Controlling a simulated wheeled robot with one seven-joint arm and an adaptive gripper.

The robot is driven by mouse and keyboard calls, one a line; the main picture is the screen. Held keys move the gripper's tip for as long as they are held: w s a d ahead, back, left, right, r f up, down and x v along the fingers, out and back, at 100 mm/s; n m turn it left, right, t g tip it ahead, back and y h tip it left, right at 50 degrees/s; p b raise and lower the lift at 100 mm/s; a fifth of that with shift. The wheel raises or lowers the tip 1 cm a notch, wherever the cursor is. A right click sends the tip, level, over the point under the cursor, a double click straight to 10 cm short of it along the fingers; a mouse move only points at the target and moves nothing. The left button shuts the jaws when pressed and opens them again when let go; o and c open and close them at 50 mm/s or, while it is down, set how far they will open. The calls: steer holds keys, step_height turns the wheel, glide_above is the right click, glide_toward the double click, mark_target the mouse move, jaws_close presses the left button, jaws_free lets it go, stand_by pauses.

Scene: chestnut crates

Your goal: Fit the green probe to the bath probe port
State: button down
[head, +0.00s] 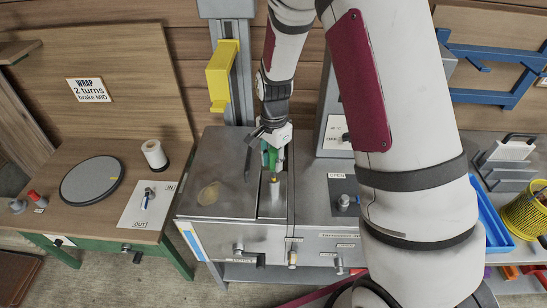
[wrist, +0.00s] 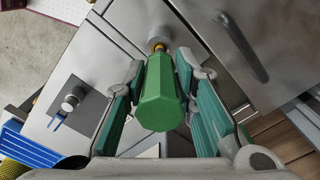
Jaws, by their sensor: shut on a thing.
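The green probe (wrist: 160,95) has a faceted green handle and a brass tip. My gripper (wrist: 162,100) is shut on the handle, with a teal-padded finger on each side. The brass tip meets the end of a pale grey cylinder, which looks like the bath probe port (wrist: 159,22). I cannot tell whether the tip is inside it or only in line with it. In the head view, my gripper (head: 271,157) is over the narrow opening in the steel bath top, above the grey port post (head: 275,201). The probe (head: 267,158) is partly hidden by the fingers.
A steel lid with a dark bar handle (head: 249,160) lies left of the opening. A panel with a knob (head: 343,203) is to the right. A wrapping bench (head: 95,185) stands left. A blue tray (head: 490,215) and yellow basket (head: 524,212) are at right.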

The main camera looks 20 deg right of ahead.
steer(key=shift+f+b, duration=0.6)
steer(key=shift+f, duration=1.75)
steer(key=c, duration=1.2)
jaws_free()
steer(key=shift+c, duration=0.2)
steer(key=shift+r, duration=0.1)
step_height(320, 180, up, 12)
steer(key=shift+f, duration=0.1)
